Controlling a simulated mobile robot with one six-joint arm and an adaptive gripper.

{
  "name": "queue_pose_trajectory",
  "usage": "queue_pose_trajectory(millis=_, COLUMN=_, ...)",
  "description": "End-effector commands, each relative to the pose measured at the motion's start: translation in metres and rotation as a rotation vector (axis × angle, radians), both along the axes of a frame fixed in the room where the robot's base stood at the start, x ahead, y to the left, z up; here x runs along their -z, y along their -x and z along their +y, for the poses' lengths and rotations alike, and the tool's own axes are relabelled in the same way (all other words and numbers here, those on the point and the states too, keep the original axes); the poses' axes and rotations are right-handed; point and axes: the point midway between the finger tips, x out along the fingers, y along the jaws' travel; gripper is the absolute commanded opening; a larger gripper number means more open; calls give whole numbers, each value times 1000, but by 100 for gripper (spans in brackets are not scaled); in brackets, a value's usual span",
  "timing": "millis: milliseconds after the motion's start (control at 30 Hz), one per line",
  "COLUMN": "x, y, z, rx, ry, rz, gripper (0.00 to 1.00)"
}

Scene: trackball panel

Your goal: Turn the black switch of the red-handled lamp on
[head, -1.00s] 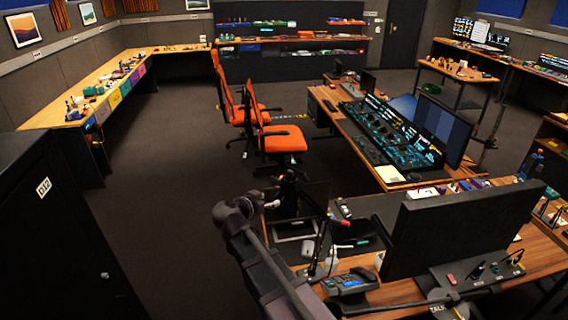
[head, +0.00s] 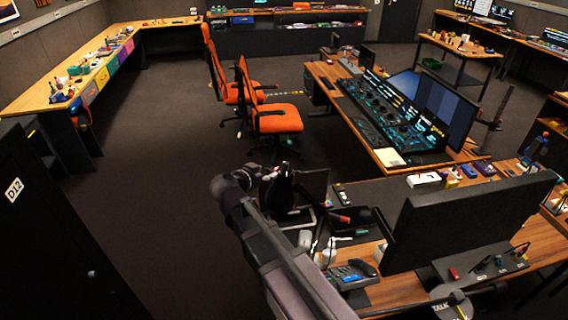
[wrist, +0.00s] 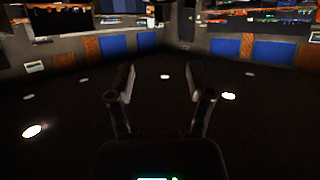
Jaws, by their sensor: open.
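My gripper (wrist: 160,78) is open and empty in the wrist view, its two dark fingers wide apart. In the head view its dark end (head: 283,184) hangs over the near side of the desk area, left of a small red-ended item (head: 340,218). That item may be the red-handled lamp, but it is too small to be sure. I cannot make out a black switch on it. The gripper appears apart from it. The wrist view shows no lamp.
A desk phone (head: 350,274) lies on the near desk, with a large dark monitor (head: 470,222) to its right. A control console (head: 390,115) and orange chairs (head: 277,118) stand beyond. Open dark floor (head: 170,190) lies left of my arm.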

Motion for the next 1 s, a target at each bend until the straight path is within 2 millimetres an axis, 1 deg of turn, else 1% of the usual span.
queue_pose_trajectory(millis=100, x=0, y=1, z=5, rx=-6, ry=0, rz=0, gripper=68)
queue_pose_trajectory(millis=267, x=2, y=0, z=7, rx=-10, ry=0, rz=0, gripper=68)
queue_pose_trajectory(millis=467, x=8, y=-11, z=2, rx=-11, ry=0, rz=0, gripper=68)
queue_pose_trajectory(millis=667, x=18, y=-31, z=-8, rx=-10, ry=1, rz=1, gripper=68)
queue_pose_trajectory(millis=1000, x=39, y=-74, z=-30, rx=-11, ry=-1, rz=1, gripper=68)
